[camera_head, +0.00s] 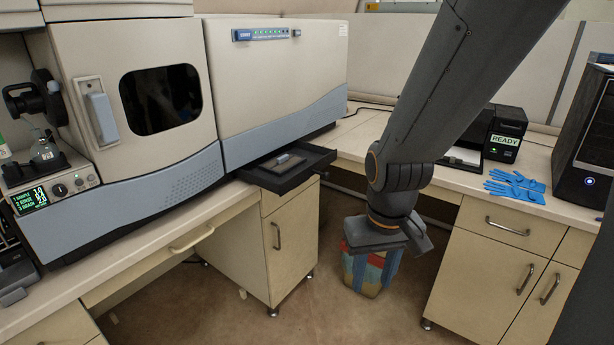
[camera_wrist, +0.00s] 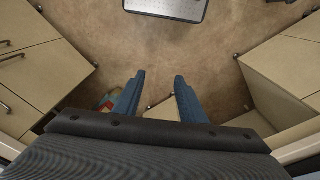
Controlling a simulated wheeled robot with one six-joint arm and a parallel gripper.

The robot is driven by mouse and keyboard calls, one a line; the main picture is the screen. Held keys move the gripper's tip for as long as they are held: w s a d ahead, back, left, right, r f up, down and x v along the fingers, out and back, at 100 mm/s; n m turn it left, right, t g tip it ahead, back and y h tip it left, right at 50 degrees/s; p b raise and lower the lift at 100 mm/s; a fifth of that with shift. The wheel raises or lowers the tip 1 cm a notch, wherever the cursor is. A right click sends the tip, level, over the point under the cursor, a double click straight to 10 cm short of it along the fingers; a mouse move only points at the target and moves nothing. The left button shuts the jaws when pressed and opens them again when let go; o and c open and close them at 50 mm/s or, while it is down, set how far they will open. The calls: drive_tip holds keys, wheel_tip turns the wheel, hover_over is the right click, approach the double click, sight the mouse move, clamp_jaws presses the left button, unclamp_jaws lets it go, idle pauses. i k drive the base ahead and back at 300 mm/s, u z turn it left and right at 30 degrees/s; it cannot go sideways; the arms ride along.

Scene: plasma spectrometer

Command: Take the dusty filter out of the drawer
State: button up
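The black drawer (camera_head: 309,171) is pulled out from under the spectrometer's right section in the head view. The filter (camera_head: 284,162), a flat grey piece with a raised light grip on top, lies inside it. How dusty it is cannot be made out. My gripper (camera_wrist: 159,82) shows in the wrist view with two blue fingers apart and nothing between them. The wrist view shows neither the drawer nor the filter.
Blue gloves (camera_head: 515,187) and a black device marked READY (camera_head: 503,135) are on the right bench. The large beige spectrometer (camera_head: 275,80) overhangs the drawer. Floor between the cabinets is mostly clear.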

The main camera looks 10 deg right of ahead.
sight(279, 165)
drive_tip(key=u, duration=0.15)
drive_tip(key=i, duration=1.2)
drive_tip(key=u, duration=0.15)
